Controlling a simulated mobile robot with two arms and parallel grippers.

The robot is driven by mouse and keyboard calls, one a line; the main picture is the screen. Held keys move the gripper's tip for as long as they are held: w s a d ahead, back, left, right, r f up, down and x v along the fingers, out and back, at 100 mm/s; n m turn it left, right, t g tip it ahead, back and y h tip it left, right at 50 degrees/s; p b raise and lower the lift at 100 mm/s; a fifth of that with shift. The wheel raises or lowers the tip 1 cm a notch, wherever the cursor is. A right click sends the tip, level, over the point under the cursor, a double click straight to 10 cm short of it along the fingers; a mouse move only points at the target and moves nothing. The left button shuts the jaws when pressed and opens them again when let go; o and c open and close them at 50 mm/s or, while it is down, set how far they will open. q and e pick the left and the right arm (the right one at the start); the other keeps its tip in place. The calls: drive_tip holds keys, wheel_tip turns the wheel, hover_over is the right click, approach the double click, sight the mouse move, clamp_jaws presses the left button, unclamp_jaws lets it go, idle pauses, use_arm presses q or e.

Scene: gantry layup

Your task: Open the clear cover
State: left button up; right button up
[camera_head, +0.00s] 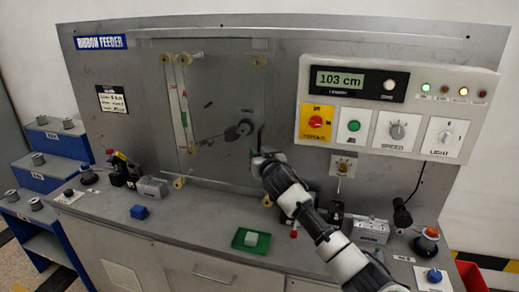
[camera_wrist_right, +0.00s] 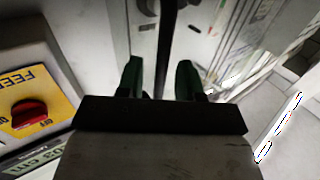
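The clear cover (camera_head: 228,85) is a see-through panel on the upright grey board, left of the control box. It appears to lie flat over the ribbon path and the dark spool; its exact edges are faint. A dark upright handle (camera_head: 260,138) shows near its right side. My right gripper (camera_head: 262,158) is at this handle's lower part. In the right wrist view, the dark bar of the handle (camera_wrist_right: 166,45) runs between my two greenish fingers, with gaps on both sides, so the gripper is open around it. My left gripper is not in view.
The control box (camera_head: 400,108) with its red feed knob (camera_wrist_right: 29,113) stands right of the gripper. Blue steps (camera_head: 45,170) with spools stand at the left.

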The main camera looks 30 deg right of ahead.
drive_tip(key=shift+w+d, duration=0.15)
drive_tip(key=shift+w, duration=0.4)
clamp_jaws()
